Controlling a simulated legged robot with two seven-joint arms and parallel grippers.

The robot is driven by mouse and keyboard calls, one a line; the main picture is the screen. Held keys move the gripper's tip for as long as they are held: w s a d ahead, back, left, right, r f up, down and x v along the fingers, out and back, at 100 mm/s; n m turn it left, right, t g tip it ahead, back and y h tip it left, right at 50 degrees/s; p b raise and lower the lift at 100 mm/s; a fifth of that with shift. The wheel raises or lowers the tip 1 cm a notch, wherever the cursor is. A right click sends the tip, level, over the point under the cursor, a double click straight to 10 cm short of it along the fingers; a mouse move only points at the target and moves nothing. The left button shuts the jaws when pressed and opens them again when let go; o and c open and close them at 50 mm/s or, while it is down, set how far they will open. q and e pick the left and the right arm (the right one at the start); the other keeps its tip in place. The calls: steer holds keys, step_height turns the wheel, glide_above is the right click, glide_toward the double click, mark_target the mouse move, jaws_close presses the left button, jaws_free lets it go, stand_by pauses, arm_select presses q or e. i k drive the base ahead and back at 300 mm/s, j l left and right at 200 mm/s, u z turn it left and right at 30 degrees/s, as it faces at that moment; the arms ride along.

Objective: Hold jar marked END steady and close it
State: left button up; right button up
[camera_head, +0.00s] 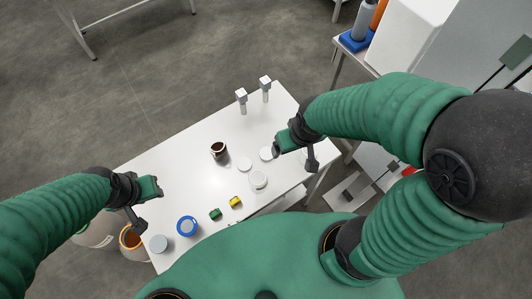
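On the white table stand a brown open-looking jar (219,150), a white jar (258,180) and a blue-rimmed jar (187,226). Two white round lids (244,164) and (266,153) lie between the brown jar and my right gripper. No END marking is legible, so I cannot tell which jar carries it. My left gripper (152,188) is over the table's left end, apart from every jar. My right gripper (283,142) is over the right part, close to the right lid. Whether either gripper's fingers are open is too small to tell.
Green (215,214) and yellow (236,202) blocks lie near the front edge of the table (185,165). A grey-white round item (158,244) is at the front left corner. Two upright white-topped fittings (241,96) stand at the back. The middle left of the table is clear.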

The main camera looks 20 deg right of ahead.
mark_target(219, 149)
steer(key=l+u, duration=0.75)
steer(key=k+l+u, duration=0.1)
steer(key=l+u, duration=0.15)
steer(key=u, duration=0.15)
steer(key=k+l+u, duration=0.15)
steer(key=l+u, duration=0.2)
